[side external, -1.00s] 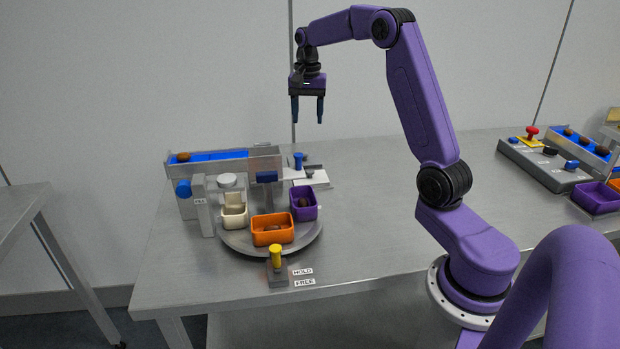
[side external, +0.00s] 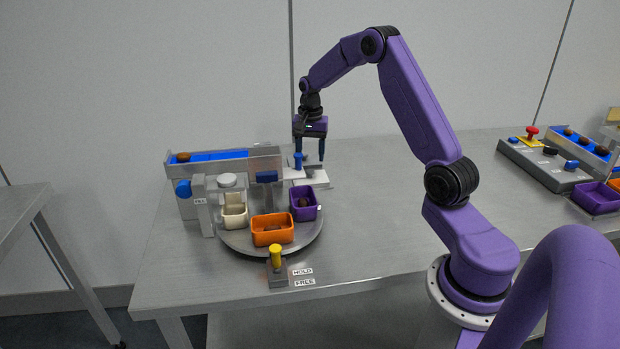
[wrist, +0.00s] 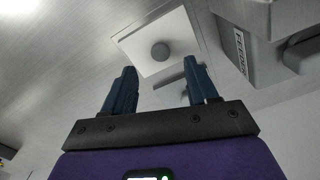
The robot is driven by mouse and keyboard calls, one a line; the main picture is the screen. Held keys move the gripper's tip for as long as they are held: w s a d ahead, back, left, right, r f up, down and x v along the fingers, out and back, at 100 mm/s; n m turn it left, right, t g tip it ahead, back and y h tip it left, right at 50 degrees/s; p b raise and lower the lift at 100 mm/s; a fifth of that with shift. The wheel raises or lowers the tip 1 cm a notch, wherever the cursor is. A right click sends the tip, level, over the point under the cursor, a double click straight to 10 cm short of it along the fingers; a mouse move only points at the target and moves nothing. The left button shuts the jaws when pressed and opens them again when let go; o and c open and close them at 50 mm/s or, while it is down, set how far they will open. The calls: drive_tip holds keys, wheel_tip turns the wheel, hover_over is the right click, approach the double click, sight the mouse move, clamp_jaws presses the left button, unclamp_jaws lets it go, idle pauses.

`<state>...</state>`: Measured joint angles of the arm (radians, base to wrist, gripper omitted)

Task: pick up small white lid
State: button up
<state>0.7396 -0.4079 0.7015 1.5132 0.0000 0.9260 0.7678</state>
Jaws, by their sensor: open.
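The small white lid (wrist: 137,42) is a flat white square with a round grey knob in the wrist view, just beyond my fingertips. I cannot tell the exact height gap.
A turntable (side external: 240,246) holds cream, orange (side external: 272,236) and purple (side external: 304,212) bins. A metal chute with blue bed (side external: 220,156) stands at left. The table right of the lid is clear.

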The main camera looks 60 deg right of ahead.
sight(310, 170)
drive_tip(key=shift+w+d+f, duration=0.1)
drive_tip(key=shift+w+f, duration=0.05)
drive_tip(key=shift+f, duration=2.4)
clamp_jaws()
